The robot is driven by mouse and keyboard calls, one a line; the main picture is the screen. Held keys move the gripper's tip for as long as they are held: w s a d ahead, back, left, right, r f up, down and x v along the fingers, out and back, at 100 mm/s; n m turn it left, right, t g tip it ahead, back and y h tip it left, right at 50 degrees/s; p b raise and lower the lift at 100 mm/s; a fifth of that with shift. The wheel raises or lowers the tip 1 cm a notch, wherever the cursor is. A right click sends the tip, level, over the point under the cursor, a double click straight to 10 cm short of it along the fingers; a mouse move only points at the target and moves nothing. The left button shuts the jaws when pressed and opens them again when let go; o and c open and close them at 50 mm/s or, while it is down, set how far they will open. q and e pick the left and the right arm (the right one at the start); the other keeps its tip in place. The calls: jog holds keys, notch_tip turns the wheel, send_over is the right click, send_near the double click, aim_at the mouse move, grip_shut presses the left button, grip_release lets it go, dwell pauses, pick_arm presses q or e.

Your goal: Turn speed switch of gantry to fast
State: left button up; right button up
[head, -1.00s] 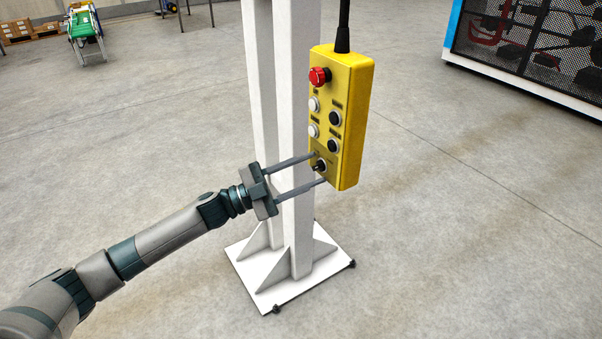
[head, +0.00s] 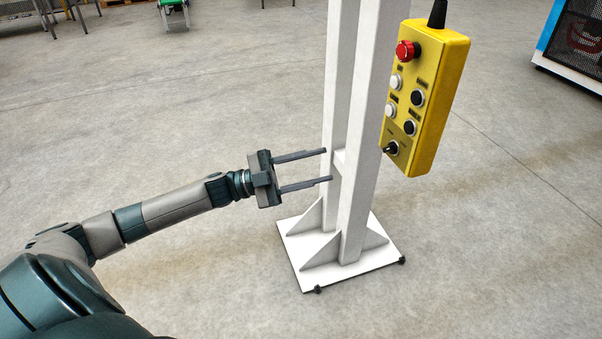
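The yellow control box (head: 437,85) hangs beside the white post, on its right side. The speed switch (head: 391,148) is the black knob at the bottom of its face, below the white and black buttons and the red knob. The knob's handle appears slanted; I cannot read its labels. My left gripper (head: 329,165) is open and empty, left of the post. Its fingertips are apart from the switch, with the post between them and the box in the picture. My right gripper is not in view.
The white steel post (head: 362,130) stands on a white base plate (head: 352,267) with gussets and bolts. A black cable (head: 437,13) runs up from the box. A blue-edged mesh cabinet (head: 575,40) is far right.

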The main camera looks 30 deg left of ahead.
pick_arm(q)
jog(key=shift+v, duration=1.65)
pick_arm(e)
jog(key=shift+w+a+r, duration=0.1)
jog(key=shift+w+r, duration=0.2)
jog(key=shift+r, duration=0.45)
